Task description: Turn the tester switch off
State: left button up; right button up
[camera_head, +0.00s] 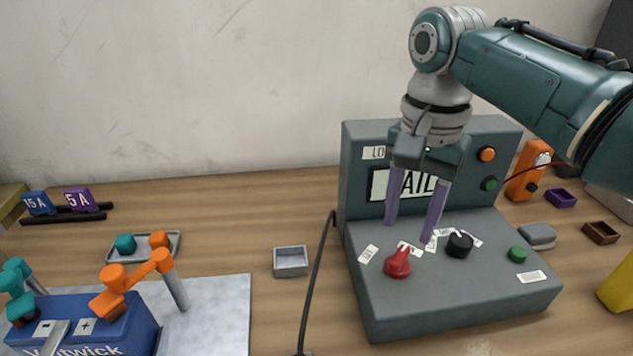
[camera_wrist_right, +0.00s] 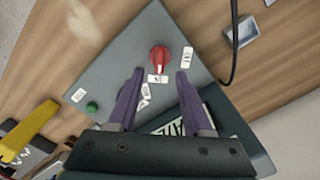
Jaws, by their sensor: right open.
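The grey-green tester (camera_head: 455,300) stands on the wooden table at right. Its red switch knob (camera_head: 397,263) is at the front left of the sloped panel, among small white labels. A black knob (camera_head: 459,245) is to its right. The display on the upright back reads partly "AIL", the rest hidden by my gripper. My right gripper (camera_head: 411,235) is open and empty above the panel, behind the red knob. In the right wrist view, the red knob (camera_wrist_right: 160,60) lies beyond the gap between the open fingertips (camera_wrist_right: 160,75), apart from them. My left gripper is not in view.
A blue battery (camera_head: 95,320) with orange and teal clamps sits on a grey mat at left. A small grey tray (camera_head: 290,262) and a black cable (camera_head: 318,270) lie left of the tester. An orange meter (camera_head: 527,180) and small bins stand at right.

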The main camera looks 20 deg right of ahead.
aim_at(401, 253)
notch_tip(401, 253, down, 6)
jog(key=shift+f+b, duration=0.1)
jog(key=shift+b, duration=0.65)
grip_shut()
